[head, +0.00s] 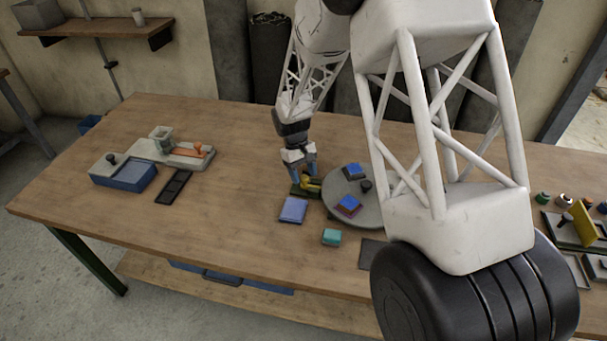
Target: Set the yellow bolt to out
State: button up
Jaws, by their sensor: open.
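The yellow bolt (310,184) is a small yellow piece on a dark green base near the middle of the wooden table, at the left edge of a round grey disc. The fingers are apart. The fingertips partly hide the bolt, and I cannot tell whether they touch it or which position it is set to.
The round grey disc (350,211) carries blue-topped blocks and a dark knob. A blue-fronted grey fixture (125,175) and a black tray (174,187) stand left. The table's front left is clear.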

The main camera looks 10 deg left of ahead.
jog(key=shift+s+f, duration=0.1)
jog(key=shift+f, duration=0.1)
grip_shut()
jog(key=shift+a, duration=1.6)
grip_release()
jog(key=shift+r, duration=0.15)
jog(key=v, duration=0.7)
jog(key=shift+r, duration=0.25)
jog(key=shift+a, duration=0.1)
